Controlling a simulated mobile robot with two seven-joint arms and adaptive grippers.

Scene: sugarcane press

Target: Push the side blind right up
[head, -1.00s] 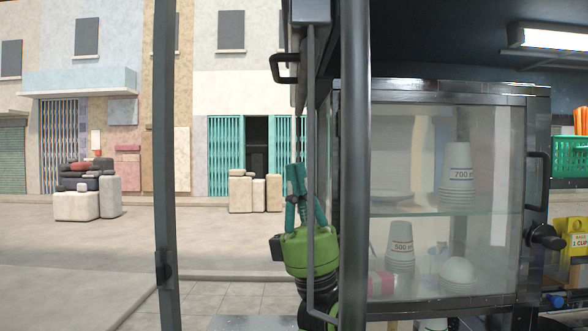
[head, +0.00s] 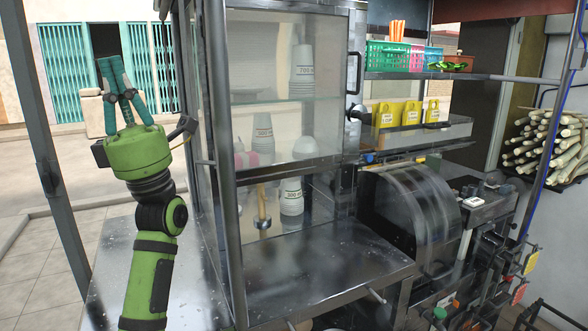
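My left gripper (head: 112,66) points upward at the left in the head view, outside the stall frame. Its two teal fingers come together at the tips and look shut, with nothing between them. A dark handle (head: 162,9), which may belong to the side blind, shows at the top edge, up and to the right of the gripper and apart from it. The blind itself is mostly or wholly out of the picture, so its height cannot be told. My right gripper is not in view.
A glass cabinet (head: 287,110) with stacked cups stands right of my arm, with metal posts (head: 218,120) between. A metal counter (head: 330,265) juts out below, and the press (head: 410,215) stands further right. Open street lies at the left.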

